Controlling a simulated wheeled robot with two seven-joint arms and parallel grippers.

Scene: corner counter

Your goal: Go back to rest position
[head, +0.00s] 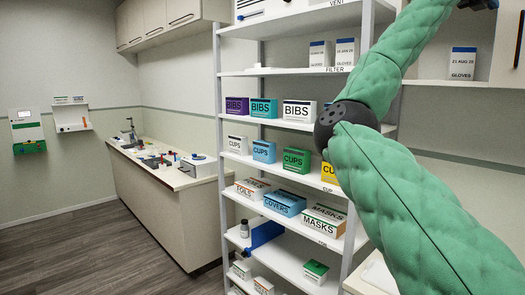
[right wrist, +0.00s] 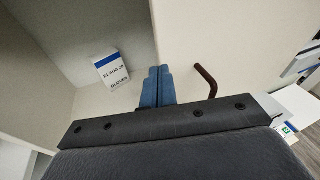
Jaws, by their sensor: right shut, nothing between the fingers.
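My right arm, in a green padded sleeve, crosses the right side of the head view in front of the shelves. In the head view only a dark part of its end shows at the top edge, and the fingertips are out of frame. In the right wrist view my right gripper (right wrist: 158,72) has its two blue fingers shut together with nothing between them. Beyond it are a pale cabinet surface and a dark red bent handle (right wrist: 207,78). My left gripper is in neither view.
A white shelf unit (head: 217,90) holds boxes of bibs, cups, covers and masks, close behind my right arm. A gloves box (head: 462,63) stands on the right shelf; a gloves box also shows in the right wrist view (right wrist: 111,69). A counter (head: 160,178) stands left; open floor (head: 80,250) lies before it.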

